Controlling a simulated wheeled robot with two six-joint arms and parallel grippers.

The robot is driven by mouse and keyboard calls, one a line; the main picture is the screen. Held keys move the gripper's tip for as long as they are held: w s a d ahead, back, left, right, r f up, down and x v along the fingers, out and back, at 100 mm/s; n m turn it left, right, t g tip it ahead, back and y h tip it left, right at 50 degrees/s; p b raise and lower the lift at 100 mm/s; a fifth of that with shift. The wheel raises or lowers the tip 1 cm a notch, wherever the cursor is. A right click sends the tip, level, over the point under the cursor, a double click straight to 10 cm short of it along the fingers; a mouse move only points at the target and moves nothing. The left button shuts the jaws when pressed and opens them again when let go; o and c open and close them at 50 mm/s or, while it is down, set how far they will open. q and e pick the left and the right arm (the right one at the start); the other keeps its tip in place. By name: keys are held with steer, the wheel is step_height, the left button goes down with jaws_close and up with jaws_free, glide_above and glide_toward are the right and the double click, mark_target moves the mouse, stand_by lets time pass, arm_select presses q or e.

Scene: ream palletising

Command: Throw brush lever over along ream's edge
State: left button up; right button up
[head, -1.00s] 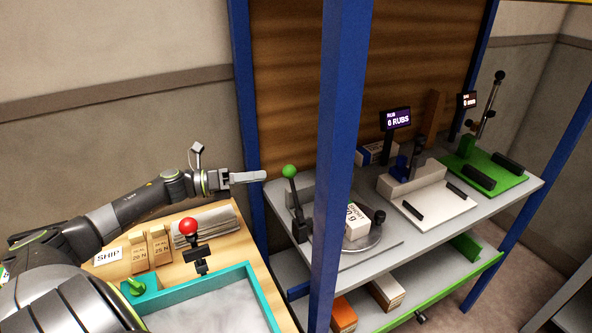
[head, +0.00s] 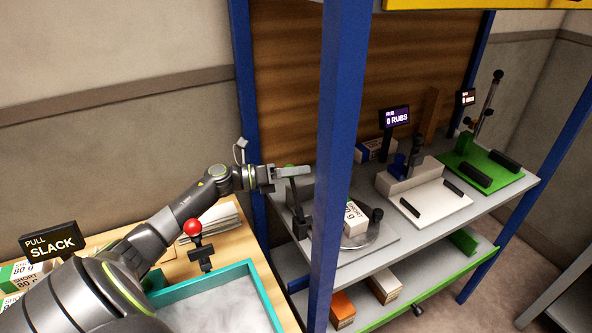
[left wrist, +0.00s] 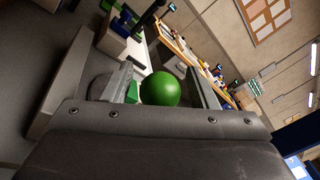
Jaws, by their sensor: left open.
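A black lever (head: 296,200) with a green ball knob stands upright at the left end of the grey shelf, beside a wrapped ream (head: 355,217) on a round metal plate. My left gripper (head: 306,172) is at the lever's top and mostly hides the knob in the head view. In the left wrist view the green knob (left wrist: 161,90) sits between the two open fingers; I cannot tell whether they touch it. My right gripper is not in view.
A blue post (head: 338,130) stands just right of the lever. A white fixture (head: 425,205) and a green fixture (head: 490,178) with a tall lever stand further right. A red-knobbed lever (head: 193,228) and a teal-rimmed tray (head: 248,268) are on the wooden table.

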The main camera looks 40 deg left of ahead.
arm_select(q)
jaws_close()
stand_by(0.3)
steer(key=s+d+r+m+y+b, duration=0.1)
steer(key=s+d+m, duration=0.2)
steer(key=d+m, duration=0.2)
steer(key=shift+s+d+g, duration=0.15)
steer(key=shift+d+g, duration=0.15)
steer(key=shift+d, duration=0.35)
steer(key=shift+r, duration=0.1)
stand_by(0.3)
